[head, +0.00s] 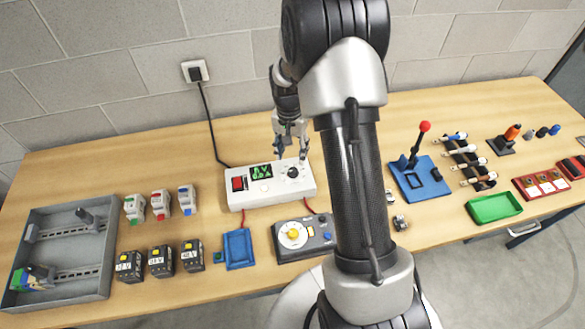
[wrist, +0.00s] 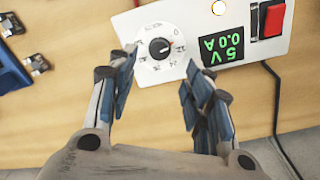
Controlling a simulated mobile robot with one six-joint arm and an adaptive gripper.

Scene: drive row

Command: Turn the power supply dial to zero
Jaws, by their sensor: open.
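The white power supply (head: 250,198) stands on the table at mid-picture in the head view, and its panel also shows in the wrist view (wrist: 140,20). Its black dial knob (wrist: 159,48) sits on a round numbered scale, with a red mark on its right side, a little away from the 0. The dial also shows in the head view (head: 293,172). The green display (wrist: 222,47) seems to read 5 V and 0.0 A. My gripper (head: 290,140) is open above the dial end. In the wrist view its fingers (wrist: 160,70) are spread on either side below the knob, apart from it.
A red switch (wrist: 272,20) is beside the display. A black cable runs from the wall socket (head: 195,71) to the supply. A grey device with a yellow dial (head: 293,234) and a blue tray (head: 239,248) stand in front. A grey bin (head: 105,270) stands far left.

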